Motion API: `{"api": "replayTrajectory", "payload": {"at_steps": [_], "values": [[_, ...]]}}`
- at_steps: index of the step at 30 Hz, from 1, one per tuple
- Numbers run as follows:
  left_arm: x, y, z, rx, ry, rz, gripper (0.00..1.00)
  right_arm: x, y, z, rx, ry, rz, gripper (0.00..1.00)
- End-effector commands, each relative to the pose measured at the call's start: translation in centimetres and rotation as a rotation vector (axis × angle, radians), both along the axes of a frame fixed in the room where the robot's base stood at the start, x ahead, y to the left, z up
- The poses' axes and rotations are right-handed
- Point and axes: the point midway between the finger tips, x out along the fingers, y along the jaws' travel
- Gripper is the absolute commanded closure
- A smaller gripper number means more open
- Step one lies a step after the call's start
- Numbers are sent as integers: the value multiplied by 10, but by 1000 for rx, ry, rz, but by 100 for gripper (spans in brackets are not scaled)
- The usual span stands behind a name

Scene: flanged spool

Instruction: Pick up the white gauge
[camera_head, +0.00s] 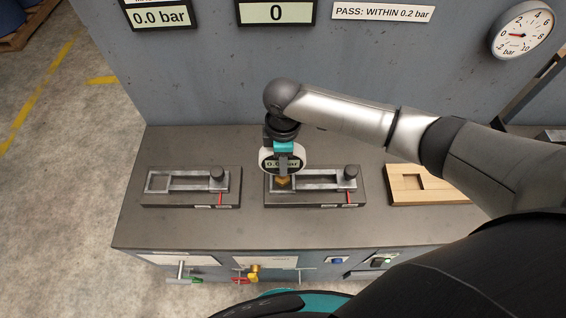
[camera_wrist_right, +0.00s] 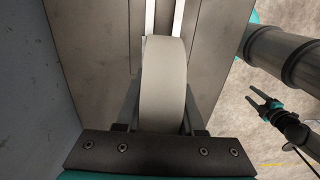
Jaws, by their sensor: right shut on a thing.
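The white gauge (camera_head: 268,166) is round and upright, with a digital face and a brass fitting below it. It is at the left end of the middle fixture (camera_head: 312,196); I cannot tell whether the fitting touches the fixture. My right gripper (camera_head: 283,160) comes down from above and is shut on the gauge, with a finger across its face. In the right wrist view the gauge's pale rim (camera_wrist_right: 164,85) sits between the fingers. My left gripper (camera_wrist_right: 266,102) shows small at the right of that view, its fingers apart and empty.
A similar fixture (camera_head: 190,190) with a black knob stands to the left on the grey bench (camera_head: 150,225). A wooden block with a recess (camera_head: 410,194) is to the right. Behind is a grey panel with displays and a dial gauge (camera_head: 521,30). Coloured valves line the bench front.

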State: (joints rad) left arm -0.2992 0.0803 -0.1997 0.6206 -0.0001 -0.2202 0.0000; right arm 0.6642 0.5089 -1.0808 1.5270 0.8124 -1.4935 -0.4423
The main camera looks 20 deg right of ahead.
Motion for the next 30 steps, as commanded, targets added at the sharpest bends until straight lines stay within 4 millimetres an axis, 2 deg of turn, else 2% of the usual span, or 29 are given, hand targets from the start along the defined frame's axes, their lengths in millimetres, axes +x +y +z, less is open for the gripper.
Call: {"api": "replayTrajectory", "payload": {"at_steps": [12,18,24,30], "values": [[0,0,9,0,0,0,47,2,1,113,4,-8,1,100],[0,0,11,0,0,0,47,1,0,154,2,-6,0,100],[0,0,11,0,0,0,47,1,1,174,3,-4,-1,100],[-1,0,11,-1,1,0,47,1,0,177,2,-2,-1,100]]}}
